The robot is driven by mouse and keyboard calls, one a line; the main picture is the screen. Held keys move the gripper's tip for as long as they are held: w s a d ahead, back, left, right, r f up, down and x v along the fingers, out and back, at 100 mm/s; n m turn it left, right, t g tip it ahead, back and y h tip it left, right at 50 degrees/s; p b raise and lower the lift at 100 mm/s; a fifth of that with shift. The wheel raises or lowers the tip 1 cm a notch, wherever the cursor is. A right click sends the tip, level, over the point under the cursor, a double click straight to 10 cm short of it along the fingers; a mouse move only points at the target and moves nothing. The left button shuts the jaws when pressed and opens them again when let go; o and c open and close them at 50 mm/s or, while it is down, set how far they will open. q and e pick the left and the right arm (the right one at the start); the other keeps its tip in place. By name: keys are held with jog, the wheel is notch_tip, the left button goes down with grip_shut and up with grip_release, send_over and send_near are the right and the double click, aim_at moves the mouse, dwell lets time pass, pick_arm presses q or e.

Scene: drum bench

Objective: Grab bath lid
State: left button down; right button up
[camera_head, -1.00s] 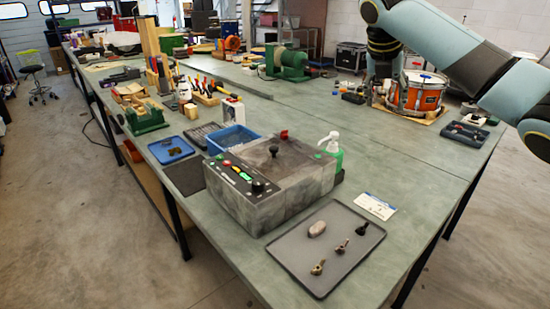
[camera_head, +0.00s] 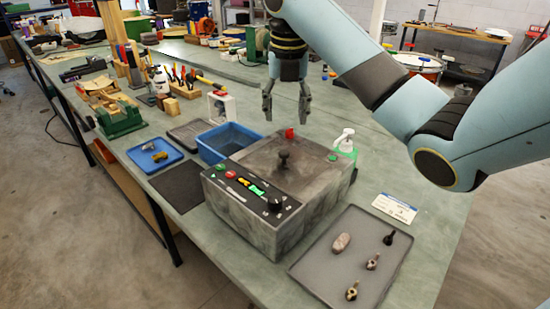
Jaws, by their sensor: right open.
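The bath is a grey mottled box (camera_head: 250,232) with a control panel of coloured buttons on its front left side. Its lid (camera_head: 305,166) is closed on top and has a dark knob (camera_head: 283,160) in the middle. My right gripper (camera_head: 286,118) hangs pointing down, above and behind the lid in the picture. Its two fingers are apart with nothing between them. It does not touch the lid or knob. My left gripper is not in view.
A red knob (camera_head: 289,133) stands at the bath's back edge. A blue bin (camera_head: 229,139) stands behind left. A grey tray (camera_head: 330,268) with several small parts lies at front right.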

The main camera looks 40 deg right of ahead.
aim_at(284, 152)
notch_tip(284, 152, down, 3)
jog(key=shift+w+d+f+b, duration=0.1)
jog(key=shift+b, duration=0.9)
jog(key=shift+w+d+f+p, duration=0.1)
jog(key=shift+f+p, duration=0.2)
jog(key=shift+f, duration=0.5)
notch_tip(284, 152, down, 5)
jog(key=shift+w+f+p, duration=0.1)
jog(key=shift+p, duration=0.35)
jog(key=shift+w+d+f, duration=0.1)
jog(key=shift+f, duration=0.25)
jog(key=shift+c, duration=0.3)
grip_shut()
